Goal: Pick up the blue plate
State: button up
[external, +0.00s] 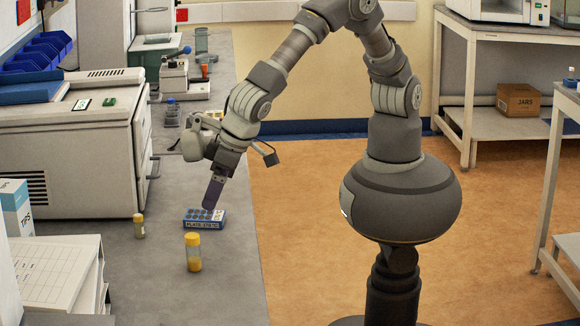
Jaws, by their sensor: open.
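The blue plate (204,219) is a small blue block with a grid of round wells and a pale lettered label on its front side. It lies flat on the grey bench near the bench's right edge. My gripper (211,206) points down just above the plate's top, with its dark fingers over the wells. The fingers are seen edge-on and hide part of the plate's top. Whether the fingertips touch the plate cannot be told from this view. Nothing shows held between them.
A large white machine (80,150) fills the bench's left side. Bare grey bench (235,290) lies at the front right. Several bench instruments stand farther back.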

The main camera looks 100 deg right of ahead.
aim_at(203, 215)
jog(key=b+x, duration=0.2)
jog(key=x, duration=0.3)
jog(key=shift+w+a+f, duration=0.1)
jog(key=shift+a+f, duration=0.1)
jog(key=shift+r, duration=0.1)
jog(key=c, duration=1.1)
jog(key=shift+r, duration=0.15)
